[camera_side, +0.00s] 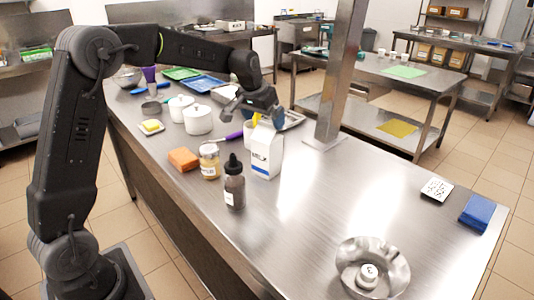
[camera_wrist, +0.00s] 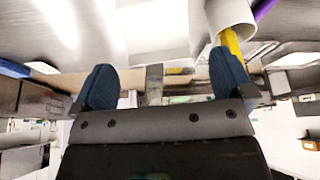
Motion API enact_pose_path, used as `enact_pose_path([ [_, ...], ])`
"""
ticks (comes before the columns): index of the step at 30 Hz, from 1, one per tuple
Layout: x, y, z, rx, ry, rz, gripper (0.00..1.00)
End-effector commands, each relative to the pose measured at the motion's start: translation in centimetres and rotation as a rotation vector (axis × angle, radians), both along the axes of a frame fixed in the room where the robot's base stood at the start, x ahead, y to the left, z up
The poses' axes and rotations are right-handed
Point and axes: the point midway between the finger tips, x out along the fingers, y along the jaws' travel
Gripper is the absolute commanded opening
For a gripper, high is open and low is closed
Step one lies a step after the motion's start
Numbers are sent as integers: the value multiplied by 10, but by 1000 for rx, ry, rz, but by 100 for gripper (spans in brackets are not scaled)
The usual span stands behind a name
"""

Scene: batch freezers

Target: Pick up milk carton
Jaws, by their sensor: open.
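The milk carton (camera_side: 266,152), white with a blue lower band and a gabled top, stands upright on the steel counter in the side view. My gripper (camera_side: 254,111) is above and close to the carton's top. From this angle I cannot tell whether they touch. In the wrist view my gripper (camera_wrist: 165,82) has its two blue fingers wide apart, with nothing held between them. A pale area lies beyond the fingers there, and I cannot tell whether it is the carton.
A white cup (camera_wrist: 232,12) holding a yellow item is close by the right finger in the wrist view. Near the carton stand a dark dropper bottle (camera_side: 234,185), a jar (camera_side: 209,163) and an orange block (camera_side: 183,159). White pots (camera_side: 198,120) stand behind. The counter's right side is mostly clear.

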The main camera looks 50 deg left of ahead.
Motion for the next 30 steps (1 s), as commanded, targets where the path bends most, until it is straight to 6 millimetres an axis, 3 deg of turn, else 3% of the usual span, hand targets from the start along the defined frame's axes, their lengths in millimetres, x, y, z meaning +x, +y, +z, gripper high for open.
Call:
enact_pose_path([
  [8,7,1,-21,0,2,-1,100],
  [17,20,2,-59,1,1,0,100],
  [26,22,3,-62,1,-2,0,100],
  [30,22,3,-62,1,-2,0,87],
])
